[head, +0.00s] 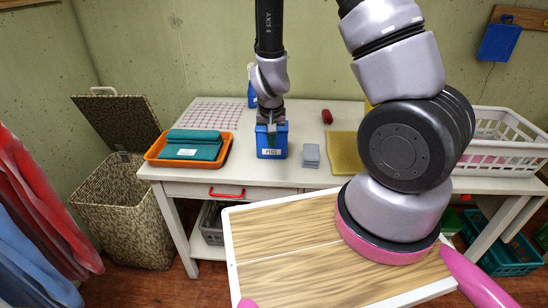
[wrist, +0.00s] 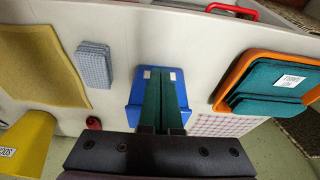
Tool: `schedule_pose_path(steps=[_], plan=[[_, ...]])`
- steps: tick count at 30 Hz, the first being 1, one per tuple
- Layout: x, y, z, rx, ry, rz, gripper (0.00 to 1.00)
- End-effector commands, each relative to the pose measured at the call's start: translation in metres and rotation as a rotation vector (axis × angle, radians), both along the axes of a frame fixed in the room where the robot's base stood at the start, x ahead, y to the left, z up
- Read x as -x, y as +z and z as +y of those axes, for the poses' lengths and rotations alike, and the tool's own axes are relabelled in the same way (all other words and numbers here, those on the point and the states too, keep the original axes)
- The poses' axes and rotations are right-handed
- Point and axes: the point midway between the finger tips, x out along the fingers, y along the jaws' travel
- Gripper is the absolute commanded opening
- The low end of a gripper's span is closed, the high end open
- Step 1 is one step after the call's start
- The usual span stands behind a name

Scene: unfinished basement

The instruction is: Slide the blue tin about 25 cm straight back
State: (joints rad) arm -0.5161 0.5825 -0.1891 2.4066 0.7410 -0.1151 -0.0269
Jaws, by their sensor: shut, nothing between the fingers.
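The blue tin (head: 261,145), with a white label reading PEGS, stands upright on the white table, near its front edge and above the red drawer handle. In the wrist view the blue tin (wrist: 136,101) sits at the centre, partly covered by my fingers. My gripper (head: 271,138) points down at the tin from above, its green fingers shut and empty. In the wrist view the gripper's fingertips (wrist: 160,72) lie together across the tin, beside its label. I cannot tell whether they touch it.
The orange tray (head: 153,157) with green cloths is left of the tin, a checked cloth (head: 208,114) behind it. Grey cloths (head: 310,154) and a yellow cloth (head: 342,150) lie right. A blue bottle (head: 252,92) stands further back, a red item (head: 327,116) back right.

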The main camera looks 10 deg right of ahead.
Motion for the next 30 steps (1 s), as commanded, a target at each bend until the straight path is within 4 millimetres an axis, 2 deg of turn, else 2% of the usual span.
schedule_pose_path(steps=[8,20,24,30], plan=[[-0.005,-0.025,-0.004,0.013,-0.001,0.004,0.0],[-0.026,-0.101,-0.01,0.01,0.0,0.005,0.0],[-0.048,-0.1,-0.015,0.009,0.0,-0.001,0.0],[-0.064,-0.1,-0.02,0.01,0.001,0.0,0.0]])
